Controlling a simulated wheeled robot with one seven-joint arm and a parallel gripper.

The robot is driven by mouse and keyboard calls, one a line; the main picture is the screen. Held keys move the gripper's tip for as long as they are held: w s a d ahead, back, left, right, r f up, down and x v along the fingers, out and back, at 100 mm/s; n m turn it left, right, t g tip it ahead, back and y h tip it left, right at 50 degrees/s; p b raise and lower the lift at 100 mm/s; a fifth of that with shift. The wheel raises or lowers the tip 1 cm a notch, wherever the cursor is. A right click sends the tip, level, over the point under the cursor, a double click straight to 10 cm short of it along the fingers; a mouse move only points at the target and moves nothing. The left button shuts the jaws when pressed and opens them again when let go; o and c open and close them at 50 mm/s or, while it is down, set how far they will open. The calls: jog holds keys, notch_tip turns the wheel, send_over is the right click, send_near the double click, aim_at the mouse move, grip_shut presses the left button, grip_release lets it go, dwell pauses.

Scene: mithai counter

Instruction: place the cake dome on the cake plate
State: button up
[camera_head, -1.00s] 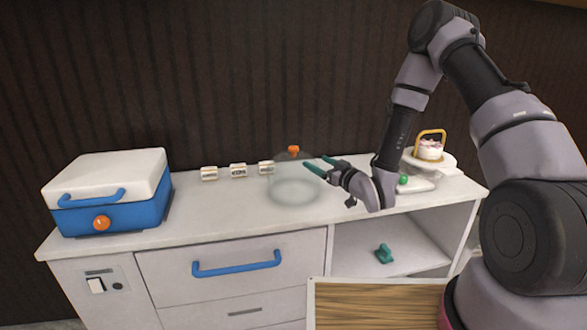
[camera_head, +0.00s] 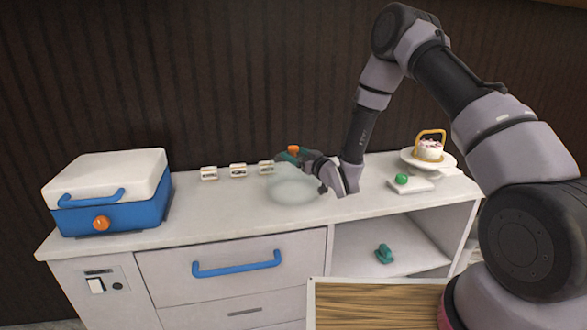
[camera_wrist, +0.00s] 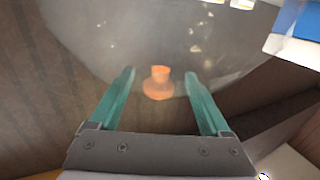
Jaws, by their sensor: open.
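The cake dome (camera_head: 290,190) is clear and stands on the counter, its orange knob (camera_head: 293,150) on top. The knob also shows in the wrist view (camera_wrist: 158,84), between the tips of my two green fingers, with a gap on either side. My gripper (camera_head: 289,156) is open at the knob and holds nothing. The cake plate (camera_head: 446,164) is a white stand at the right end of the counter. A small white cake (camera_head: 430,150) sits on it, with a yellow arch-shaped piece around or behind the cake.
A blue box with a white lid (camera_head: 122,208) stands at the left. Small white labels (camera_head: 238,170) are along the back. A white pad or scale with a green ball (camera_head: 401,178) is between the dome and the plate. A wooden board (camera_head: 375,305) is in front.

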grip_shut()
dwell(1.4)
